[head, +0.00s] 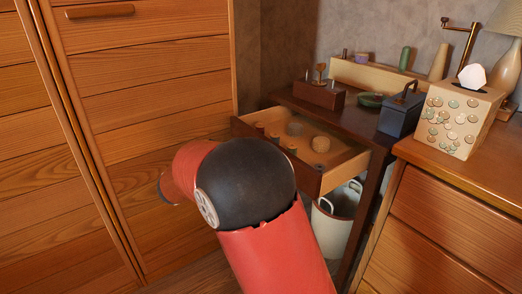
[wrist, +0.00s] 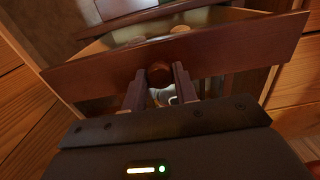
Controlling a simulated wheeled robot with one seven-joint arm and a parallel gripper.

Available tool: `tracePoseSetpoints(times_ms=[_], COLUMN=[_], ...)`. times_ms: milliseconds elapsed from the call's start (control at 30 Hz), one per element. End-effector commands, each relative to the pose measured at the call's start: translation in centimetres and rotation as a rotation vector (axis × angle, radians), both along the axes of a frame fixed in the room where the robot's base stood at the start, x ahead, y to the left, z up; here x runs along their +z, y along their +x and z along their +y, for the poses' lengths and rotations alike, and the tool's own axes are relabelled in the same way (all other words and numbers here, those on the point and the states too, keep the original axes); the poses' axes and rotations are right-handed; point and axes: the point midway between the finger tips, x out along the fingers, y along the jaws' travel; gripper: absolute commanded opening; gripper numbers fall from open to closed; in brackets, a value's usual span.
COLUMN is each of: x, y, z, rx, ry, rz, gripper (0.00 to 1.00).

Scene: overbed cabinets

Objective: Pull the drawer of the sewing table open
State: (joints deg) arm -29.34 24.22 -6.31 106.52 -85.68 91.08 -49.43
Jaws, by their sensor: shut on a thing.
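The sewing table (head: 345,117) is dark wood and stands between the tall cabinet and the dresser. Its drawer (head: 348,170) stands out from under the tabletop, and spools and small round items show inside. In the wrist view the reddish-brown drawer front (wrist: 235,45) spans the picture, tilted. My gripper (wrist: 159,76) is shut on the round drawer knob (wrist: 159,70), with one finger on each side. In the head view my arm hides my gripper, the knob and part of the drawer front.
A tall slatted wood cabinet (head: 160,80) is at the left. A wooden dresser (head: 450,215) is close at the right, with a button-covered tissue box (head: 458,118) on it. A pale bin (head: 335,220) stands under the table. A dark blue box (head: 400,112) sits on the tabletop.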

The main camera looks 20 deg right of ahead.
Motion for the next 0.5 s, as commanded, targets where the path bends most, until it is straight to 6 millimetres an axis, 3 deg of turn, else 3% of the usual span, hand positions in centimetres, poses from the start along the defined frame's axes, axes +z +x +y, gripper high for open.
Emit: tracePoseSetpoints(times_ms=[400, 433, 500], x=[-0.09, -0.09, -0.08], y=[-0.10, -0.09, -0.09], z=[0.25, 0.25, 0.23], rx=[0.000, 0.000, 0.000], ry=[0.001, 0.001, 0.001], rz=[0.001, 0.001, 0.001], gripper=[0.00, 0.32, 0.42])
